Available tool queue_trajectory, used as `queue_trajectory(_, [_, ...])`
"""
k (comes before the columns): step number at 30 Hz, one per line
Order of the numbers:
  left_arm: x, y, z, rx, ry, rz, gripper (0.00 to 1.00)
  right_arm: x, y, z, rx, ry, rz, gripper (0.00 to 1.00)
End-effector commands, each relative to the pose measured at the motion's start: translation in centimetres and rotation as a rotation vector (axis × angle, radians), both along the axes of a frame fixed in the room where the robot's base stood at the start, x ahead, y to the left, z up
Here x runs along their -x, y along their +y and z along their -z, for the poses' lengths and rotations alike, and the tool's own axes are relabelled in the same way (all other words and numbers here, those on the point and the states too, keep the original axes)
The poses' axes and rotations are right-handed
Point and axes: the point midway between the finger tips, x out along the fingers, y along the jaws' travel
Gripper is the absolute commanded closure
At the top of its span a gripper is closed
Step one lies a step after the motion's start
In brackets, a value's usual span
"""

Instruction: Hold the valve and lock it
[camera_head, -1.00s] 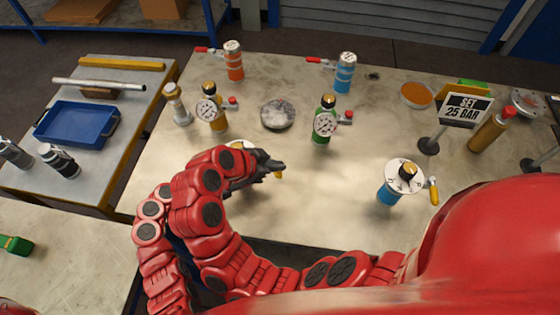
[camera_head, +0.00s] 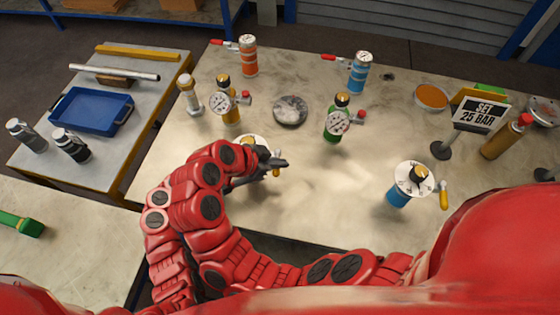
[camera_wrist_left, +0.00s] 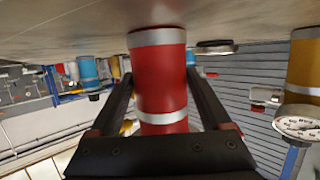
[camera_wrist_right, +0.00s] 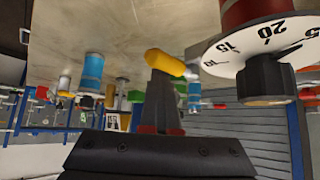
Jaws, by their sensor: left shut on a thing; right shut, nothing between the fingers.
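The red vessel (camera_wrist_left: 160,78) with silver bands is between my left gripper's fingers (camera_wrist_left: 163,85), which are shut on its body. The right wrist view shows the dial (camera_wrist_right: 228,50) with numbers and a black knob (camera_wrist_right: 265,78). A yellow lever (camera_wrist_right: 166,64) sits beside it. My right gripper (camera_wrist_right: 163,82) is shut and empty, its tips at the lever; I cannot tell if they touch. In the head view my right gripper (camera_head: 278,163) is beside the vessel; my left gripper is hidden.
A sign (camera_head: 478,113) reads "SET 25 BAR". A blue vessel (camera_head: 397,195) with a dial and yellow lever stands to the right. Green (camera_head: 335,128) and yellow (camera_head: 230,116) vessels with gauges stand behind. A grey disc (camera_head: 290,110) lies between them. The table's middle is clear.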

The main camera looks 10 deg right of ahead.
Motion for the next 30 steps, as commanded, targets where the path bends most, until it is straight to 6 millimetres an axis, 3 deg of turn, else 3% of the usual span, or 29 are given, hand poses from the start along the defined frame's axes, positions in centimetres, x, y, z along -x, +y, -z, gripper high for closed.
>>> queue_trajectory(14, [0.2,-0.2,0.0,0.003,0.0,0.007,0.63,-0.4,0.2,0.1,-0.006,0.002,-0.009,1.0])
queue_trajectory(26, [0.2,-0.3,0.0,0.004,0.001,0.01,0.64,-1.4,-0.7,0.1,-0.006,0.001,-0.01,1.0])
queue_trajectory(30, [0.2,-0.3,0.0,0.005,0.001,0.009,0.64,-1.1,-1.9,-0.3,-0.005,-0.002,-0.004,1.0])
